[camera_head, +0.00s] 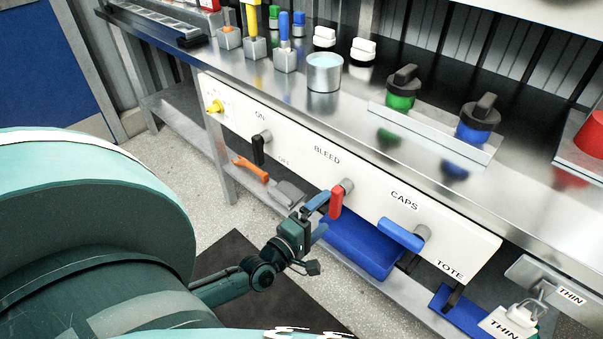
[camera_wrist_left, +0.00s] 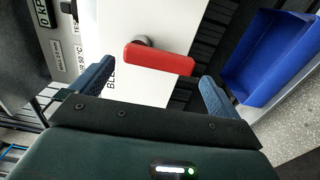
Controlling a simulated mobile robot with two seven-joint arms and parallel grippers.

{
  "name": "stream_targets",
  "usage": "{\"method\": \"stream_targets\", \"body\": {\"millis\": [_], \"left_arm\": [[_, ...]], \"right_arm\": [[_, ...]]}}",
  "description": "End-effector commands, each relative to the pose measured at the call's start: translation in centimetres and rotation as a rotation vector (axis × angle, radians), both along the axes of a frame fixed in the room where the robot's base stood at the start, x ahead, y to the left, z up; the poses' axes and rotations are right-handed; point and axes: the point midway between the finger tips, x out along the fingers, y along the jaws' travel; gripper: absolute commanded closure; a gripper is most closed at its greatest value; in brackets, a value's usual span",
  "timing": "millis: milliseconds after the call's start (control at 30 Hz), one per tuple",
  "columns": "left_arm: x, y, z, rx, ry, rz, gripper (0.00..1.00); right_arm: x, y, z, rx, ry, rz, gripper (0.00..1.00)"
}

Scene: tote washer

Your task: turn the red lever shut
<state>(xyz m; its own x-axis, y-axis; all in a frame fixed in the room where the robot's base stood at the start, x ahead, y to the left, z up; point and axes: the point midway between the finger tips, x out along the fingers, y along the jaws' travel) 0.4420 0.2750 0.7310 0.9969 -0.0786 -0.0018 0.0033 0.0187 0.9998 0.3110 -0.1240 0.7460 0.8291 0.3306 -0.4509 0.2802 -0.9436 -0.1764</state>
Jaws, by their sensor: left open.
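The red lever (camera_head: 337,203) hangs from a grey hub on the white front panel, below and right of the word BLEED, pointing down with a slight tilt. My left gripper (camera_head: 320,218) is open, its blue fingertips close to the lever. In the left wrist view the red lever (camera_wrist_left: 158,59) lies across the picture beyond the gap between the two blue fingers (camera_wrist_left: 155,85). A gap shows between each finger and the lever there; I cannot tell the exact depth. My right gripper is not in view.
A black lever (camera_head: 258,148) is left on the panel (camera_head: 300,156), a blue lever (camera_head: 401,234) right. A blue tote (camera_head: 360,247) sits below. The steel bench (camera_head: 330,110) above carries a metal cup (camera_head: 324,72) and green and blue knobbed caps. An orange-handled tool (camera_head: 250,168) lies lower left.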

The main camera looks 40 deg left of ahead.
Motion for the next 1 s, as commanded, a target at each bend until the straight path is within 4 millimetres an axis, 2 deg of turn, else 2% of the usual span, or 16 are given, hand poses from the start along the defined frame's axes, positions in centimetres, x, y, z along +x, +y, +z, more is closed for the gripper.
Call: {"method": "stream_targets", "body": {"millis": [33,200,400,1000], "left_arm": [[-1.4,0.1,-0.1,0.0,0.004,0.0,0.0],[-4.9,0.4,-0.1,-0.001,0.004,0.0,0.0],[-7.2,0.6,0.0,-0.002,0.0,0.0,0.0],[-7.7,0.6,0.0,-0.003,-0.001,0.001,0.0]], "right_arm": [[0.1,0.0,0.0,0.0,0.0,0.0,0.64],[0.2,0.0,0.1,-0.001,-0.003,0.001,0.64],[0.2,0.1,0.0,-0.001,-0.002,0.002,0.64],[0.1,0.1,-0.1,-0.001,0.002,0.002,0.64]]}}
